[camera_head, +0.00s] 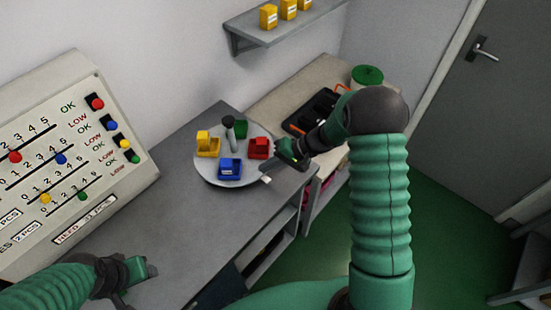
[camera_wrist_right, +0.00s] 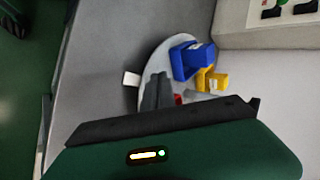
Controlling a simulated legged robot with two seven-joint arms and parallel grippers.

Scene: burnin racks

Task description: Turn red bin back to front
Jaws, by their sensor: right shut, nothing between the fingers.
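The red bin (camera_head: 258,148) sits on the right side of a round grey turntable (camera_head: 207,172). My right gripper (camera_head: 283,153) is shut and empty, just right of the red bin; I cannot tell whether it touches it. In the right wrist view my fingers (camera_wrist_right: 158,92) cover most of the red bin (camera_wrist_right: 178,99), and only a sliver of red shows. My left gripper (camera_head: 140,268) is low at the left, far from the turntable, and its jaw opening is unclear.
A blue bin (camera_head: 229,169), a yellow bin (camera_head: 208,146) and a green bin (camera_head: 240,129) share the turntable around a dark central post (camera_head: 229,130). A white tab (camera_head: 266,179) sticks out at its edge. A sloped panel (camera_head: 92,150) stands left. A black tray (camera_head: 318,108) lies behind my right arm.

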